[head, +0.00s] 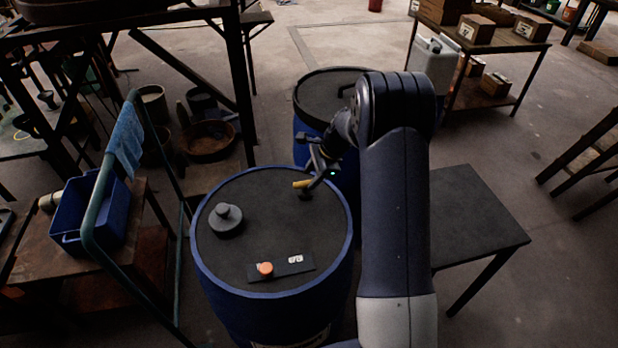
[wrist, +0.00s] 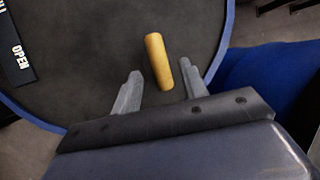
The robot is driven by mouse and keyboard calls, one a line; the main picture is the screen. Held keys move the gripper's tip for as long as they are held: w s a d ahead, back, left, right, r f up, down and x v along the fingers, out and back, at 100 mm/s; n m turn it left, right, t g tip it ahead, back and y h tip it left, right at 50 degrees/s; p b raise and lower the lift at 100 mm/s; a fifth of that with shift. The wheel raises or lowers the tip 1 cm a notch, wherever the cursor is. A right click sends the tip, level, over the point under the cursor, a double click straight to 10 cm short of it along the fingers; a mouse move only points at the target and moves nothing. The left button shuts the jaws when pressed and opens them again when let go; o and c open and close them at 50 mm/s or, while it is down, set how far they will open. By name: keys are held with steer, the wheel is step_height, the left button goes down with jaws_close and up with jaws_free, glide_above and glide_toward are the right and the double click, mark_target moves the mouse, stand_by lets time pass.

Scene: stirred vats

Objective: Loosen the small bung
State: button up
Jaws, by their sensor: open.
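A blue drum (head: 199,262) with a dark lid stands in front of me. A yellow bar (head: 301,184), which looks like the small bung's handle, is near the lid's far right edge. In the wrist view the yellow bar (wrist: 158,60) lies between the two grey fingers, with a gap on both sides. My gripper (head: 309,187) is over the lid, open and empty, and it also shows in the wrist view (wrist: 160,80). The bung's base under the bar cannot be made out. A larger grey bung (head: 226,219) sits at the lid's left.
A dark plate (head: 284,270) with an orange knob (head: 266,269) and a white label lies on the lid's near side; its lettering (wrist: 19,57) reads OPEN. Another drum (head: 325,92) stands behind. A low dark table (head: 470,215) is at right, a green rail (head: 97,200) at left.

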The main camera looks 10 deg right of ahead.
steer(key=shift+x, duration=1)
jaws_close()
